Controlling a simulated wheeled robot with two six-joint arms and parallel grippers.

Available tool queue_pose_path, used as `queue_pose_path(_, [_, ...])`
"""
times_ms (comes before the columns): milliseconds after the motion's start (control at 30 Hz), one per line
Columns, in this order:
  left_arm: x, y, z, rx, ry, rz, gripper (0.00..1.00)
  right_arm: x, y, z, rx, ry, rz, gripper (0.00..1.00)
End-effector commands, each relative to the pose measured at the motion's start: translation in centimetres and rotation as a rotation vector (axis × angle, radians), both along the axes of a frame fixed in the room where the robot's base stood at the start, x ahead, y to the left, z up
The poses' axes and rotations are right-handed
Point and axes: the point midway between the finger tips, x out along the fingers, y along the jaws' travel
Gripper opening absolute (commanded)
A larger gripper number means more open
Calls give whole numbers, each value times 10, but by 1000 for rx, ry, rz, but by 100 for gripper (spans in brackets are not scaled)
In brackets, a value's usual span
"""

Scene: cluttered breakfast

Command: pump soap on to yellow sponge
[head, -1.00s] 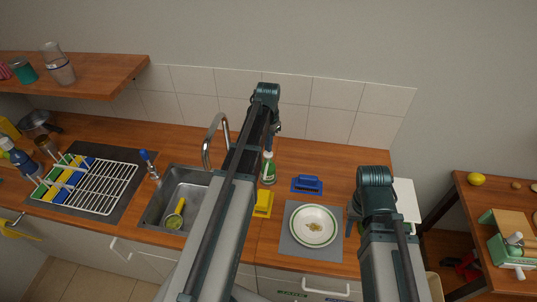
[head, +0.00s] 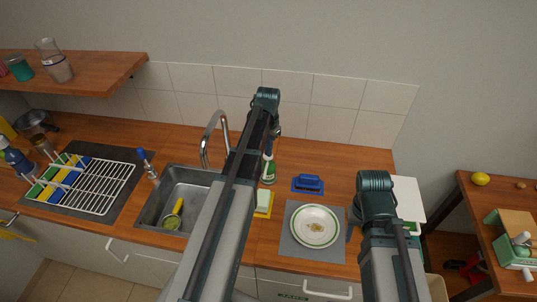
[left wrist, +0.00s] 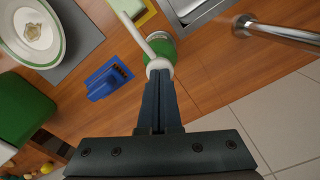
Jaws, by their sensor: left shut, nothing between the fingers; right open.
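The soap bottle (head: 268,169) stands upright on the counter behind the sponge, green with a white top. In the left wrist view its white pump head (left wrist: 158,65) sits above the green body (left wrist: 164,48), the spout reaching toward the upper left. My left gripper (left wrist: 160,78) is shut and empty, its fingertips at the pump head; I cannot tell whether they touch. The yellow sponge (head: 263,205) lies flat beside the sink, partly hidden by my left arm; its edge shows in the left wrist view (left wrist: 143,12).
A blue brush (head: 308,183) lies right of the bottle. A plate (head: 314,227) rests on a grey mat (head: 291,249). The sink (head: 190,181) with a tall faucet (head: 206,140) and a drying rack (head: 99,187) are to the left.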

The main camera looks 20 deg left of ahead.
Motion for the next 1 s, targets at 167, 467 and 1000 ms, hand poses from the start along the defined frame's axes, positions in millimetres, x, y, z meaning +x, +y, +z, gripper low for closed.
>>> queue_pose_path(167, [0,0,1,0,0,0,0,0,0,1,0,0,0,50])
queue_pose_path(467, [0,0,14,0,0,0,0,0,0,14,0,0,0,50])
queue_pose_path(1000, [0,0,33,0,0,0,0,0,0,33,0,0,0,50])
